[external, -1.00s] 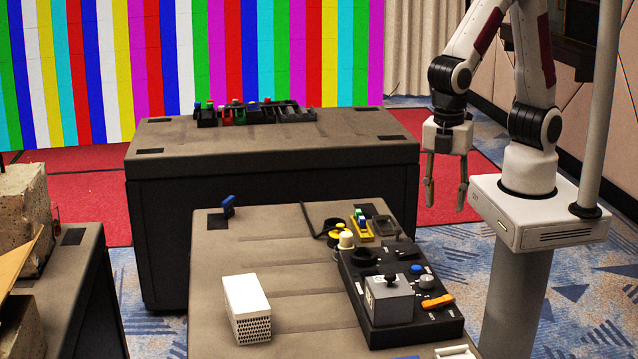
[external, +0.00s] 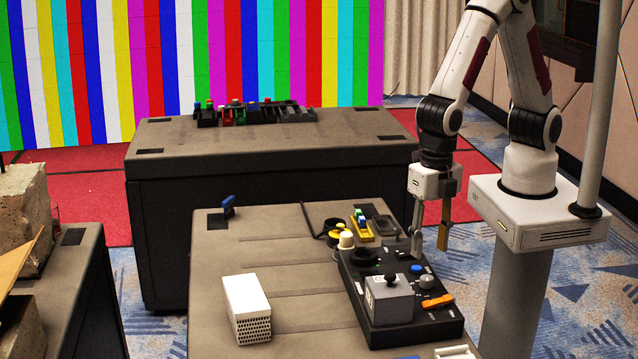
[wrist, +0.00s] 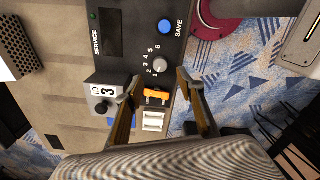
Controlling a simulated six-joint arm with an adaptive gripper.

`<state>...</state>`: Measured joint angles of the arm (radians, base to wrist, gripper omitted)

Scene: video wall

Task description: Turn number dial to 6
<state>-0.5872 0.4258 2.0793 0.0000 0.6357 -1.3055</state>
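The number dial (wrist: 159,63) is a small round grey knob with printed numbers 1 to 6 in an arc on its left side. It also shows in the external view (external: 427,283) on the black control panel (external: 372,328). Which number it points to is too small to tell. My gripper (wrist: 159,76) is open and empty. In the external view my gripper (external: 429,251) points down above the panel's right edge, apart from the dial. In the wrist view the dial lies just beyond the fingertips, roughly centred between them.
A blue SAVE button (wrist: 165,26) is beside the dial, with an orange switch (wrist: 157,95) on its other side. A grey box (external: 388,302) with a black knob reads "ID 3" in the wrist view. A white perforated box (external: 247,308) stands on the table's left.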

